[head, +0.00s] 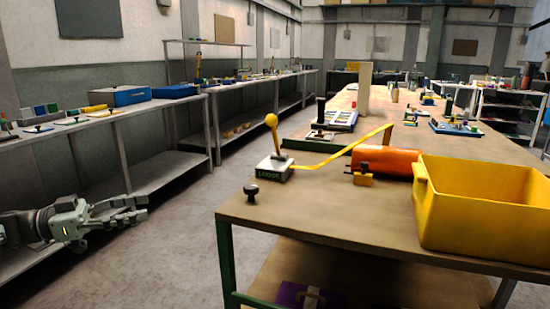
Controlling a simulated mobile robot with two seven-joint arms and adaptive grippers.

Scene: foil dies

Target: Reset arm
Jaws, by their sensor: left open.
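My left gripper (128,210) is open and empty at the lower left. It hangs over the floor, in front of the lower shelf of the left bench and well apart from the table. My right gripper is not in view. A small grey block labelled in green (274,168) sits near the table's left corner. A yellow ball-topped lever (272,128) stands up from it, and a yellow strip (335,156) runs from it to the right and up.
The wooden table (330,215) carries a black knob (251,194), an orange cylinder (386,161) and a yellow bin (480,205). A purple box (310,297) lies below. A long bench (100,115) lines the left wall. The grey floor (180,240) between is clear.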

